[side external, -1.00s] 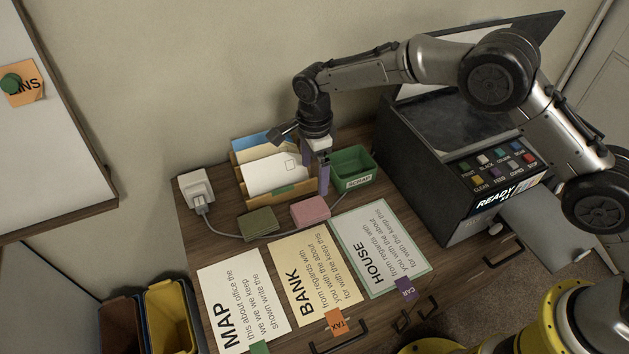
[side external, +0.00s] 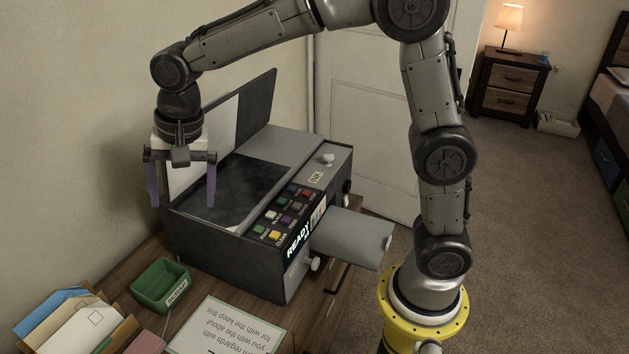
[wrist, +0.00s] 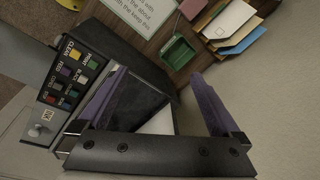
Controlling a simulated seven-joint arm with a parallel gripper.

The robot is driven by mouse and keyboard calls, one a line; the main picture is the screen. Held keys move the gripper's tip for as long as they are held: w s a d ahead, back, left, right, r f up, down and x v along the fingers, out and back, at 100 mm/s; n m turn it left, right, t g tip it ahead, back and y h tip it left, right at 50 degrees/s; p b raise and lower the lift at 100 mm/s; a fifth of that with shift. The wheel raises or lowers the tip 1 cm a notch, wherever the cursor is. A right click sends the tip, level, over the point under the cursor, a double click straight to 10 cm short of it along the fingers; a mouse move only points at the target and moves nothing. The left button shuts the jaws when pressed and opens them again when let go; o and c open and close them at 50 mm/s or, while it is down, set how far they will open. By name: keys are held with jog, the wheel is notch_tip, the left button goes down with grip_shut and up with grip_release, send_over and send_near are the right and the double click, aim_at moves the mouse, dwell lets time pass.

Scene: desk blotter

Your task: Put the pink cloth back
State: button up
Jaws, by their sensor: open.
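The pink cloth (side external: 146,343) lies on the desk in front of the letter holder, cut off by the bottom edge of the side view. A corner of it also shows at the top of the wrist view (wrist: 192,8). My gripper (side external: 182,196) is open, its two purple fingers spread wide with nothing between them. It hangs above the left part of the black copier (side external: 228,270), whose lid (side external: 248,112) is raised. In the wrist view my gripper (wrist: 158,82) points toward the open copier and the wall.
A green scrap tray (side external: 160,283) stands between the copier and the letter holder (side external: 126,330) with its envelopes. A green-edged HOUSE sheet (side external: 225,328) lies in front. A grey tray (side external: 350,238) juts from the copier's right side.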

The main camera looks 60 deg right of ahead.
jog(key=s+d+r+n+t, duration=0.1)
jog(key=s+d+r+n, duration=0.25)
jog(key=s, duration=0.35)
jog(key=s+d+r+n+t, duration=0.1)
jog(key=s+d+r+n, duration=0.1)
jog(key=s+d, duration=0.35)
jog(key=s+d+f+n, duration=0.1)
jog(key=s+f+n, duration=0.1)
jog(key=s, duration=0.4)
jog(key=s+d+f+n+t, duration=0.1)
jog(key=s+d+f+n, duration=0.1)
jog(key=s, duration=0.4)
jog(key=shift+s+n+h, duration=0.3)
jog(key=shift+s+n, duration=0.1)
jog(key=shift+n, duration=0.05)
